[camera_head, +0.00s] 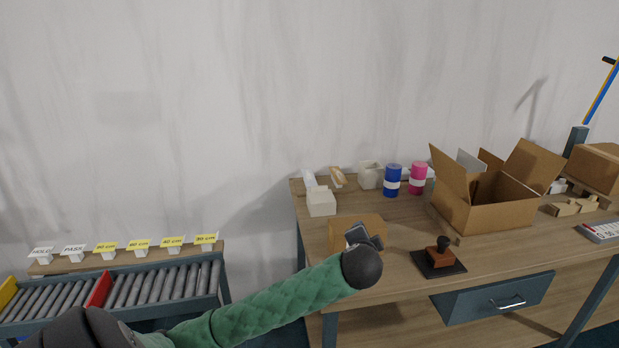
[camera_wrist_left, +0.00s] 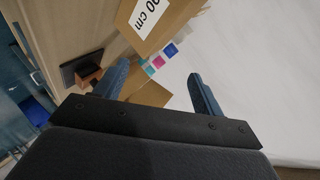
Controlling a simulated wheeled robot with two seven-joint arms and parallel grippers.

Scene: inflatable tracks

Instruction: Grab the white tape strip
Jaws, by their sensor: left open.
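I cannot pick out a white tape strip for certain. In the left wrist view, a white label (camera_wrist_left: 150,14) printed with "cm" lies on a brown cardboard surface (camera_wrist_left: 178,18) cut off by the top edge. My left gripper (camera_head: 364,236) is over the left part of the table, in front of a small brown carton (camera_head: 341,231) that it partly hides. In the wrist view the fingers (camera_wrist_left: 160,70) of this gripper are apart, with nothing seen gripped between them. My right gripper is not in view.
The wooden table (camera_head: 400,262) holds an open cardboard box (camera_head: 490,208), a stamp on a dark pad (camera_head: 439,262), blue (camera_head: 392,181) and pink (camera_head: 417,178) rolls, and a white block (camera_head: 321,202). A roller conveyor (camera_head: 150,284) with cm signs stands at left.

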